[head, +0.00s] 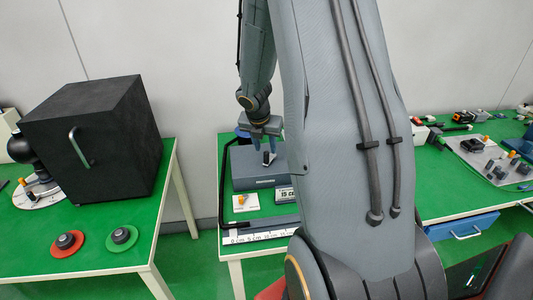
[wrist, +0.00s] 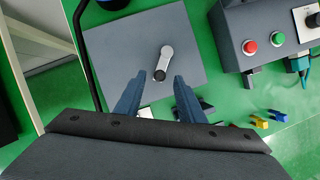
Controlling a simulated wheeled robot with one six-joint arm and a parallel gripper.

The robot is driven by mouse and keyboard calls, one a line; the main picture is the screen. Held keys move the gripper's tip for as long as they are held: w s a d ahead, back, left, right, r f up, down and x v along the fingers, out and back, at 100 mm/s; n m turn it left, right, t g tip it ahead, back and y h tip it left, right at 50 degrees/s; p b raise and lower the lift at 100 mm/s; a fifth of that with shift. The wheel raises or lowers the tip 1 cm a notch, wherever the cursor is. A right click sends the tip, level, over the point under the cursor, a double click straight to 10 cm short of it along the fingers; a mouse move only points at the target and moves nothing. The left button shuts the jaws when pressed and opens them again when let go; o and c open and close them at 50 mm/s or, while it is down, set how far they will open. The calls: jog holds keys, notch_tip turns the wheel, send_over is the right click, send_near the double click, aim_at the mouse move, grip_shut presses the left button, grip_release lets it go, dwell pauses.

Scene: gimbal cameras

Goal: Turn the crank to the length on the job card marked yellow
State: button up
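The crank (wrist: 166,58) is a light grey arm with a dark knob (wrist: 159,75) on top of a grey box (wrist: 120,50). In the wrist view the arm points down from its pivot. My gripper (wrist: 159,76) is open, with one finger on each side of the knob; I cannot tell whether they touch it. In the head view my gripper (head: 266,150) reaches down over the grey box (head: 258,182). A white card (head: 245,202) with an orange-yellow piece lies in front of the box.
A length scale strip (head: 260,237) lies along the table's front edge. A box with red and green buttons (wrist: 262,42) stands right of the crank box. A black box (head: 95,135) stands on the left table. My arm hides the table's right part.

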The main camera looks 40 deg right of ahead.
aim_at(266, 152)
jog(key=shift+b+x, duration=0.35)
jog(key=shift+x, duration=1.9)
grip_shut()
